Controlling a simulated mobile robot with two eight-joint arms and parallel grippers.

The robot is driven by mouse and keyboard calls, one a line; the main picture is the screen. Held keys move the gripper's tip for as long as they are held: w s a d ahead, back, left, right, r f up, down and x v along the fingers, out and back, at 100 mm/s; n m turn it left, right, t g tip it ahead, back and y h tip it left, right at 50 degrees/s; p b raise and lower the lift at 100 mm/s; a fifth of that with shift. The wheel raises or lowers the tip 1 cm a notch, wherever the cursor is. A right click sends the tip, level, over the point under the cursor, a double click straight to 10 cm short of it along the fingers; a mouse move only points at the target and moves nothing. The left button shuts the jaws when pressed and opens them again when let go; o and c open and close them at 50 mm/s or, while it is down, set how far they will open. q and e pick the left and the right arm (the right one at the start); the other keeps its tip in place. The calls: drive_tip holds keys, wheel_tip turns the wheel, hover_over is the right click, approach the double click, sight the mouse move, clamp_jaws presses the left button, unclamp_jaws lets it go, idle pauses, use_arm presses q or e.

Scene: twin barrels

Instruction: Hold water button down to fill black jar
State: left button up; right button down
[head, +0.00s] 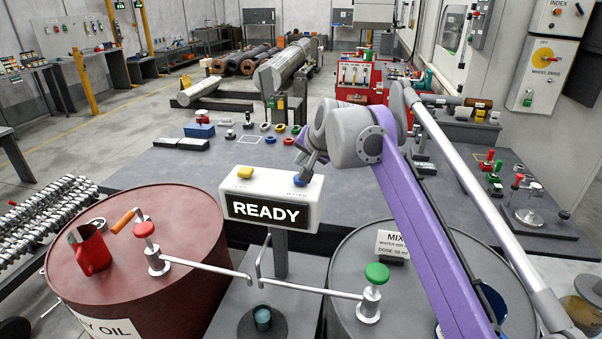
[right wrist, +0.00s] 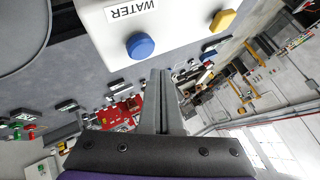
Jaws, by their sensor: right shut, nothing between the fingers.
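A white control box with a black READY screen (head: 267,212) stands on a grey post between two barrels. On its top are a yellow button (head: 244,171) at left and a blue button (head: 300,181) at right. The right wrist view shows the blue button (right wrist: 140,46) beside the WATER label (right wrist: 132,9). My right gripper (head: 304,171) is shut and empty, its fingertips right by the blue button; I cannot tell whether they touch. My left gripper is not in view.
The grey barrel (head: 345,265) at right has a green-knobbed tap (head: 376,273). Behind is a grey table (head: 180,170) with small coloured rings and blocks.

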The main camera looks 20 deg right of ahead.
drive_tip(key=shift+r+p, duration=1.3)
drive_tip(key=shift+r, duration=0.55)
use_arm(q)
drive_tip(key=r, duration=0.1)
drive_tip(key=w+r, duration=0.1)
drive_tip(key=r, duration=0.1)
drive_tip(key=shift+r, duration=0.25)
use_arm(e)
drive_tip(key=shift+f, duration=0.1)
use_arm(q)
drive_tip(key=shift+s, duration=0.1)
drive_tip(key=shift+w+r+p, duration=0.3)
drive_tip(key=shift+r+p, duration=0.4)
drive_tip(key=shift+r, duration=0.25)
use_arm(e)
drive_tip(key=s+a+f+n+g, duration=0.1)
drive_tip(key=s+a+f+n, duration=0.1)
drive_tip(key=s+f, duration=0.8)
drive_tip(key=s+a+f+n+g, duration=0.1)
drive_tip(key=s+a+f+n, duration=0.1)
drive_tip(key=s+f, duration=0.8)
drive_tip(key=s+a+f+n+g, duration=0.1)
drive_tip(key=s+a+f+n, duration=0.2)
drive_tip(key=s+f, duration=0.6)
drive_tip(key=s+n, duration=0.1)
drive_tip(key=s, duration=0.5)
drive_tip(key=shift+s+f+n+g, duration=0.3)
drive_tip(key=shift+s+f+g, duration=0.05)
drive_tip(key=shift+f+g, duration=0.05)
